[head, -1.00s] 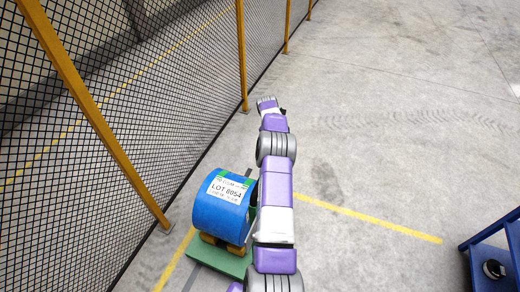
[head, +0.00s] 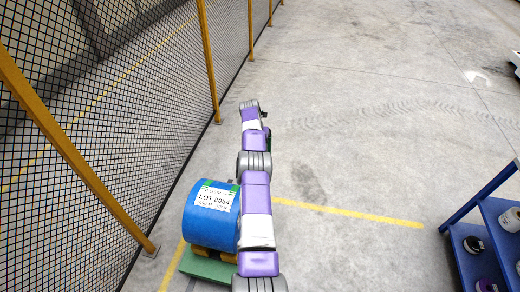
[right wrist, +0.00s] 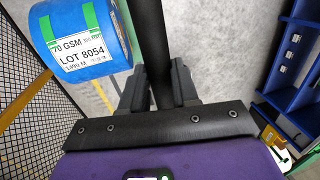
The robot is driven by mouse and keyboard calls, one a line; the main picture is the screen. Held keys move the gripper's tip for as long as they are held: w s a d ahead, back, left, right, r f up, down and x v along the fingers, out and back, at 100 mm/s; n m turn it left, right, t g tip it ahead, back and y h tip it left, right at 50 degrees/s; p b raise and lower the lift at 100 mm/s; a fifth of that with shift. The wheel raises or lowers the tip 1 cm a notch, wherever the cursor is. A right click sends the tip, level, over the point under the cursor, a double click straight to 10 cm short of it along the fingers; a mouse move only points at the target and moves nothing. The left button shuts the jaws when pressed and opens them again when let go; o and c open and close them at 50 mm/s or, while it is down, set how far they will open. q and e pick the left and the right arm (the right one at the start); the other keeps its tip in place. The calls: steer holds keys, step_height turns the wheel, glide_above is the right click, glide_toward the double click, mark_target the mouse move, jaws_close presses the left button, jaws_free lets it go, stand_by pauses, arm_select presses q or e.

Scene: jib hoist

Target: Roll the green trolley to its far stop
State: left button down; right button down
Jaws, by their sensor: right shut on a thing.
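The green trolley (head: 208,266) shows as a low green platform at the bottom of the head view, partly hidden by the roll and my arm. A blue roll with a white "LOT 8054" label (head: 210,222) rests on it over yellow-orange supports; the roll also shows at upper left in the right wrist view (right wrist: 80,38). My right gripper (right wrist: 157,82) is shut on an upright dark bar (right wrist: 151,30), with one finger on each side. Where the bar joins the trolley is hidden. My left gripper is out of view.
A mesh fence (head: 90,120) with yellow posts runs along the left, close to the roll. A blue shelf rack (head: 480,235) holding several items stands at lower right. A yellow line (head: 350,213) crosses the grey floor. Floor ahead and to the right is clear.

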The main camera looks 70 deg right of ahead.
steer(key=c, duration=1.1)
jaws_free()
steer(key=shift+a+f, duration=0.15)
steer(key=shift+a, duration=0.3)
steer(key=shift+o, duration=1.3)
steer(key=shift+a, duration=0.1)
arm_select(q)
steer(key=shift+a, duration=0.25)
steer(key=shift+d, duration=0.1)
arm_select(e)
steer(key=shift+d, duration=0.25)
steer(key=r+p, duration=0.4)
steer(key=r, duration=0.1)
steer(key=shift+w+a+r, duration=0.1)
steer(key=shift+w+r, duration=0.15)
steer(key=shift+w, duration=0.15)
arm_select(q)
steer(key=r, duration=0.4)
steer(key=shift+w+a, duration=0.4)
arm_select(e)
steer(key=shift+w+r, duration=0.2)
steer(key=shift+r, duration=0.35)
steer(key=shift+w+r, duration=0.2)
steer(key=shift+r, duration=0.3)
